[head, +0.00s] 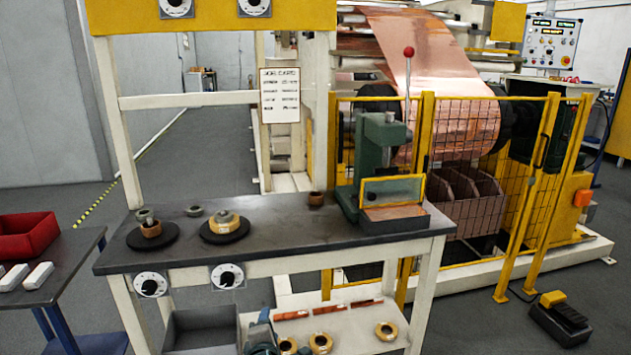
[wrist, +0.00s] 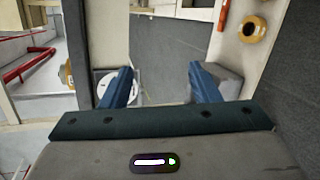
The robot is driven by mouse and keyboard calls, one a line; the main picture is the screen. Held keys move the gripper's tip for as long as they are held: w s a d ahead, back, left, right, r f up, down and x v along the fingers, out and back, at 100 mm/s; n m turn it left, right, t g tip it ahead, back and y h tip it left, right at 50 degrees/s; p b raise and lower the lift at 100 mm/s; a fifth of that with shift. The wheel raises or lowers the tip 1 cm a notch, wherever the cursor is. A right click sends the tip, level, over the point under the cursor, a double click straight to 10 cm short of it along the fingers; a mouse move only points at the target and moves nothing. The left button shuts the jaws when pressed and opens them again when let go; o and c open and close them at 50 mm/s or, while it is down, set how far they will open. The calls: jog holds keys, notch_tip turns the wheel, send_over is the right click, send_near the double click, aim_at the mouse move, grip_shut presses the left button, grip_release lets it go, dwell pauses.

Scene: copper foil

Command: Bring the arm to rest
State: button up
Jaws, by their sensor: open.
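My gripper (wrist: 161,76) shows in the wrist view with its two blue fingers spread wide apart and nothing between them. In the head view a dark teal part of it (head: 261,338) shows at the bottom edge, in front of the bench's lower shelf. The rest of my arm is out of the head view. A white round dial (wrist: 106,86) lies beyond the left finger in the wrist view. I cannot tell how far the fingers are from it.
The dark-topped bench (head: 290,225) carries two black discs with rings and a green press (head: 382,150). Its lower shelf (head: 345,325) holds copper strips and several rolls. A side table with a red bin (head: 28,235) stands left. A foot pedal (head: 562,318) lies on the floor right.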

jog(key=s+d+r+m+g+p, duration=0.2)
jog(key=d+r+m+g+p, duration=0.15)
jog(key=d+m, duration=0.25)
jog(key=s+d+r+m+g+p, duration=0.25)
jog(key=d+m+g, duration=0.2)
jog(key=d, duration=0.25)
jog(key=s+d+r+m+g+p, duration=0.2)
jog(key=s+d+r+m, duration=0.3)
jog(key=s+r, duration=0.5)
jog(key=s+d+r+m+g+h+p, duration=0.1)
jog(key=s+d+r+m+p, duration=0.3)
jog(key=s+d+r, duration=0.5)
notch_tip(320, 180, up, 3)
jog(key=shift+s+d+f+m+g, duration=0.2)
jog(key=shift+s+d+m+g, duration=0.15)
jog(key=shift+s+m, duration=0.75)
